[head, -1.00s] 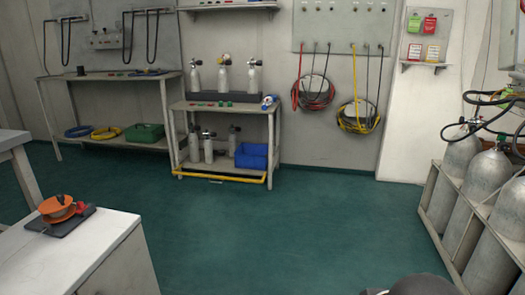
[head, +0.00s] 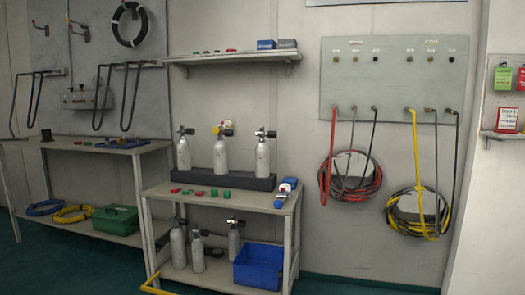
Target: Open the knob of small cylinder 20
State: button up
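Several small grey cylinders with black valve knobs show in the head view, and I cannot read a number on any of them. Three stand upright in a dark rack on the bench top: a left one (head: 183,153), a middle one (head: 220,152) with a yellow part at its valve, and a right one (head: 262,156). More stand on the lower shelf: a left one (head: 178,245), a shorter one (head: 198,252) beside it, and one further right (head: 234,240), partly hidden by the blue crate. Whether any knob is open cannot be told. My gripper is out of view.
The bench (head: 160,192) also holds red and green caps and a blue-and-white item (head: 286,187). A blue crate (head: 258,268) sits on its lower shelf. A yellow bar (head: 158,290) runs low along its front. Red hoses (head: 350,180) and yellow hoses (head: 418,213) hang right. Green floor shows at lower right.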

aim_at(228, 133)
jog(key=i+l+u, duration=0.1)
jog(key=i, duration=0.2)
jog(key=i+l+u, duration=0.1)
jog(key=i, duration=0.2)
jog(key=i+j+z, duration=0.15)
jog(key=z, duration=0.35)
jog(key=i+j+z, duration=0.3)
jog(key=z, duration=0.2)
